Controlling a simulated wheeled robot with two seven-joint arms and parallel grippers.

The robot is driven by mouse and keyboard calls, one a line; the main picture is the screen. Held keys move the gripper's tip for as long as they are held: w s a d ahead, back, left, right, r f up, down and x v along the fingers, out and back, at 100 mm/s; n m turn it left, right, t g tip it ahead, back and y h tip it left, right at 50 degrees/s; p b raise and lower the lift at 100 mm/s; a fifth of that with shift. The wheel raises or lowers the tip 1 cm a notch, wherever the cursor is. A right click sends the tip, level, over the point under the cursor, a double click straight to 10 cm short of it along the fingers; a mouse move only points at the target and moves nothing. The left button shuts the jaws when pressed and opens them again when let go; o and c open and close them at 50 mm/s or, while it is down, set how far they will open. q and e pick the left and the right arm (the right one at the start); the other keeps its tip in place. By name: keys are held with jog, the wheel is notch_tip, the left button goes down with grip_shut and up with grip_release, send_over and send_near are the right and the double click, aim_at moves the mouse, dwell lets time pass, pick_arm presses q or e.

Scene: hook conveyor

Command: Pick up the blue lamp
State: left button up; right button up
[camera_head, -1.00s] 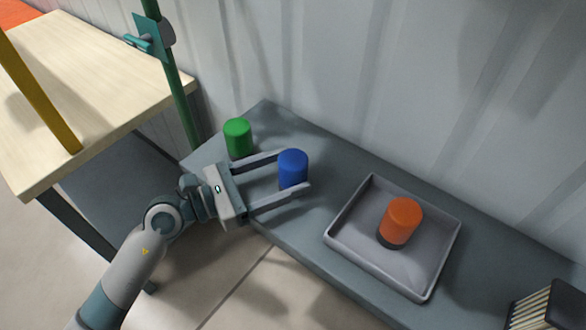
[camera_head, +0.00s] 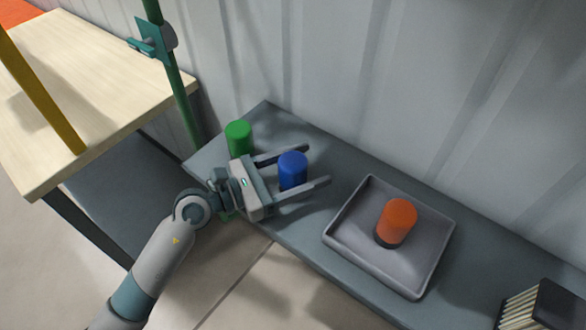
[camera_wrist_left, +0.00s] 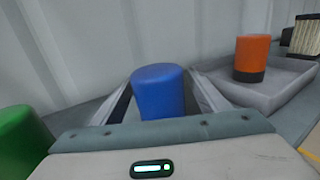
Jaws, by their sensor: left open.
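The blue lamp (camera_head: 292,170) stands upright on the grey shelf (camera_head: 330,175). My left gripper (camera_head: 318,165) is open, with one finger on each side of the lamp, and its fingertips reach past it. In the left wrist view the blue lamp (camera_wrist_left: 160,92) is between the two fingers, close to the palm. I cannot tell whether a finger touches it. The lamp's lower part is partly hidden by the near finger. My right gripper is not in view.
A green lamp (camera_head: 238,138) stands just behind my left gripper. An orange lamp (camera_head: 397,218) stands in a grey tray (camera_head: 340,235) to the right. A dark slatted object (camera_head: 545,305) is at the lower right. A green pole (camera_head: 180,95) and a wooden table (camera_head: 100,70) are at the left.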

pick_arm(q)
jog(key=shift+w+d, duration=0.1)
jog(key=shift+d, duration=0.15)
jog(key=shift+c, duration=0.3)
jog(key=c, duration=1.2)
jog(key=shift+c, duration=0.2)
